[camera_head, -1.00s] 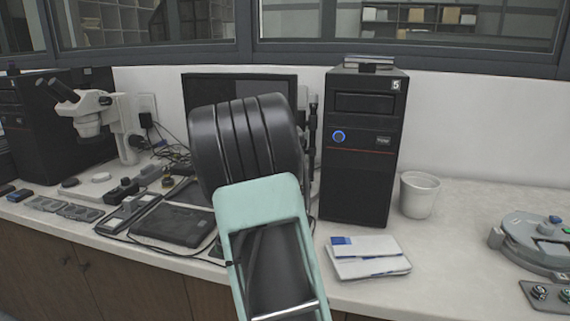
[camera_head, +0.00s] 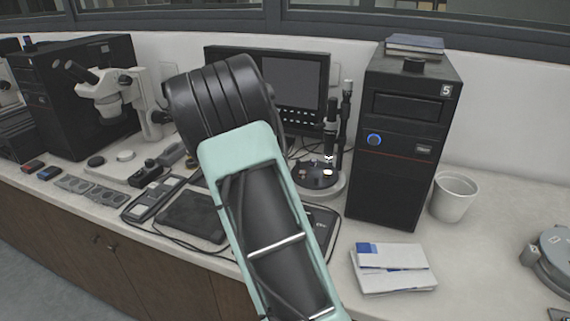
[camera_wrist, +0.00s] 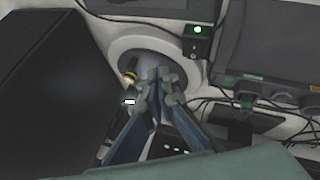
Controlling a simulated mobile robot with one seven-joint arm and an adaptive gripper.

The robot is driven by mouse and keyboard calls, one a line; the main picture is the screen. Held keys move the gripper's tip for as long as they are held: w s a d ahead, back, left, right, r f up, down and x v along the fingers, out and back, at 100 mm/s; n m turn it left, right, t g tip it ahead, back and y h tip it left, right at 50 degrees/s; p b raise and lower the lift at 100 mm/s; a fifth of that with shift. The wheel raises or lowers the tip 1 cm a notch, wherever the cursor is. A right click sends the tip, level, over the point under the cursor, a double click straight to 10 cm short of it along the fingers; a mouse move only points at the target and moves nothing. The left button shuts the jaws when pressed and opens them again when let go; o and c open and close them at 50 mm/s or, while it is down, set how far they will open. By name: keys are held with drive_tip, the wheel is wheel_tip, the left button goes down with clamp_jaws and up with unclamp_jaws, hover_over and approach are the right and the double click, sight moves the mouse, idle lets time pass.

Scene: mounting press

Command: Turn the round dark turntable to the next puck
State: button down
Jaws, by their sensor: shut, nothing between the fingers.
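The round dark turntable (camera_head: 316,175) sits on a pale round base beside the black tower computer in the head view. Small light pucks show on its top, and a black upright instrument stands over it. In the wrist view the pale round base (camera_wrist: 128,45) shows beyond my gripper (camera_wrist: 160,82). My gripper is shut, its fingertips together and empty, in front of this base. I cannot tell whether they touch anything. My arm hides the gripper in the head view.
The tower computer (camera_head: 402,150) stands close on the turntable's right, with a monitor (camera_head: 290,90) behind it. A microscope (camera_head: 105,90) stands at the left. Cables run on the wrist view's right.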

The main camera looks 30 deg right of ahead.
sight(316, 181)
drive_tip(key=x, duration=0.6)
drive_tip(key=shift+d, duration=0.1)
drive_tip(key=d, duration=0.1)
drive_tip(key=s+d, duration=0.1)
drive_tip(key=d, duration=0.1)
drive_tip(key=shift+s+d+f, duration=0.2)
drive_tip(key=shift+s+d, duration=0.15)
drive_tip(key=shift+s+d+n+t+b, duration=0.5)
drive_tip(key=shift+n+t+b, duration=0.15)
drive_tip(key=shift+n, duration=0.15)
drive_tip(key=shift+s+d+n+t+y+b, duration=0.3)
drive_tip(key=shift+s+d+n+t+b, duration=0.2)
drive_tip(key=shift+n, duration=0.3)
drive_tip(key=shift+s+d+r+n+t+y+p, duration=0.15)
drive_tip(key=shift+d+n+t+y+p, duration=0.15)
drive_tip(key=shift+n, duration=0.25)
drive_tip(key=shift+s+d+f+n+t+y+p, duration=0.1)
drive_tip(key=shift+s+d+n+t+p, duration=0.1)
drive_tip(key=shift+d+n, duration=0.3)
drive_tip(key=shift+s+d+r+n+t+y+p, duration=0.15)
drive_tip(key=shift+d+n+t+y+p, duration=0.1)
drive_tip(key=shift+n, duration=0.4)
drive_tip(key=shift+d+f+n, duration=0.1)
drive_tip(key=shift+d+n, duration=0.15)
drive_tip(key=shift+n, duration=0.05)
drive_tip(key=shift+s+d+p, duration=0.15)
drive_tip(key=shift+d+p, duration=0.45)
drive_tip(key=shift+d, duration=0.7)
